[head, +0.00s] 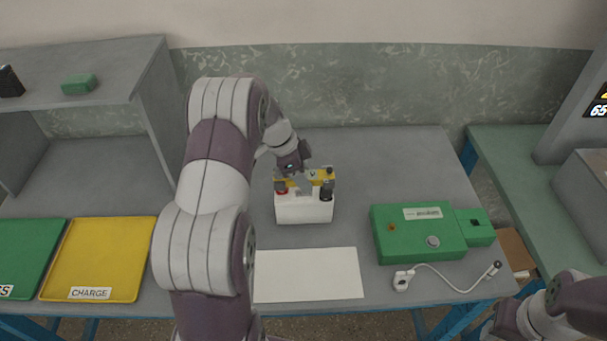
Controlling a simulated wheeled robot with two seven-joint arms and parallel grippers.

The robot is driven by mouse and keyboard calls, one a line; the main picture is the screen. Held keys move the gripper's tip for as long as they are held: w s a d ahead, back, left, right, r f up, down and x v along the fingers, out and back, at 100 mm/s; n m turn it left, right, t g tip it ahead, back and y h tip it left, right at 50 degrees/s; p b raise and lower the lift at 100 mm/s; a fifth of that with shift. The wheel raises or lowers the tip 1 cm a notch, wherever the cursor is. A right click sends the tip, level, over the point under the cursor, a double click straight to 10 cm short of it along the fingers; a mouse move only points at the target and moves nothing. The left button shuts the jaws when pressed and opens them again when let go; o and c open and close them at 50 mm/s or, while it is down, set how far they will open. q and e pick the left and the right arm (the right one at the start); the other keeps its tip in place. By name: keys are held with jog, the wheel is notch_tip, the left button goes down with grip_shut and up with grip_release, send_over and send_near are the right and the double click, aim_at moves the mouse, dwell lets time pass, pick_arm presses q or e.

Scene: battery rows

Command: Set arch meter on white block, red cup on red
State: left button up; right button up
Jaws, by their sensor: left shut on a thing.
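A white block (304,211) stands upright on the grey table, behind a white sheet. A yellow arch meter (319,175) is at the top of the block, with a red cup (281,189) at its left end and a black cup (326,194) at its right end. My left gripper (301,182) reaches in from behind the block's left side and is shut on the arch meter. The block's terminals are hidden, and I cannot tell whether the cups touch them. Part of my right arm shows at the bottom right; its gripper is out of view.
A green box (417,246) and a white cable (447,285) lie to the right. The white sheet (307,275) lies in front. Yellow (99,254) and green (26,253) trays are at left, below a grey shelf (110,75). The table behind the block is clear.

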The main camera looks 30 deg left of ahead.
pick_arm(q)
jog(key=shift+f+b, duration=0.45)
jog(key=shift+f, duration=0.15)
jog(key=o, duration=1.4)
jog(key=shift+r, duration=0.1)
jog(key=v, duration=0.6)
jog(key=shift+r, duration=0.1)
jog(key=p+v, duration=0.6)
jog(key=shift+s+r, duration=0.1)
jog(key=shift+r, duration=0.25)
jog(key=shift+f, duration=0.1)
